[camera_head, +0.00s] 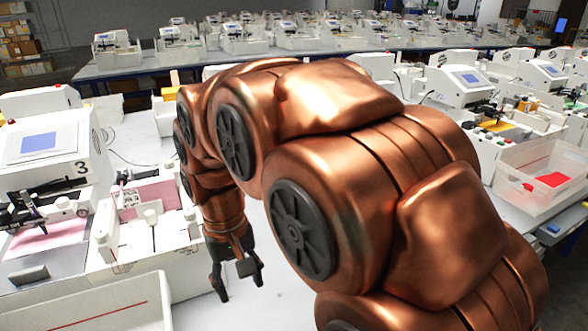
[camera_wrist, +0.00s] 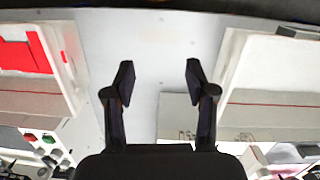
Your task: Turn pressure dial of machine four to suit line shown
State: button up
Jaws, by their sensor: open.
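No machine in view shows a readable number four. A white machine marked 3 (camera_head: 52,145) stands at the left of the head view, with a blue screen. Another white machine with a screen (camera_head: 462,82) stands right of my arm, its number not readable. I cannot pick out a pressure dial or a suit line. My gripper (camera_head: 240,290) points down over the pale table, right of the white unit with pink paper (camera_head: 150,197). In the wrist view my gripper (camera_wrist: 159,75) is open, with nothing between its fingers.
My copper arm hides the middle of the head view. A clear bin with red paper (camera_head: 545,165) stands at the right. In the wrist view, a bin with red paper (camera_wrist: 22,55) is at left and a white bin (camera_wrist: 270,75) at right, with bare table (camera_wrist: 155,35) between.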

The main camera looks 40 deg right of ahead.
jog(key=w+d+r+m+p, duration=0.2)
jog(key=w+d+r, duration=0.1)
jog(key=w+d, duration=0.6)
jog(key=w+d+r+m+p, duration=0.1)
jog(key=w+d+r+m, duration=0.2)
jog(key=w+d, duration=0.55)
jog(key=w+d+f+m+p, duration=0.1)
jog(key=w+d, duration=0.1)
jog(key=d, duration=0.5)
jog(key=w+d+f+m+t+p, duration=0.1)
jog(key=w+d+m+p, duration=0.1)
jog(key=d, duration=0.5)
jog(key=w+d+f+m+p, duration=0.1)
jog(key=w+d, duration=0.3)
jog(key=d, duration=0.3)
jog(key=shift+w+d+f+m, duration=0.15)
jog(key=shift+w+f+m, duration=0.15)
jog(key=shift+m, duration=0.1)
jog(key=shift+d+f, duration=0.2)
jog(key=shift+d, duration=0.15)
jog(key=shift+s+d+f+b, duration=0.1)
jog(key=shift+s+f+b, duration=0.1)
jog(key=shift+f+b, duration=0.85)
jog(key=shift+w+f+p, duration=0.15)
jog(key=shift+f+p, duration=1.05)
jog(key=shift+f, duration=1.6)
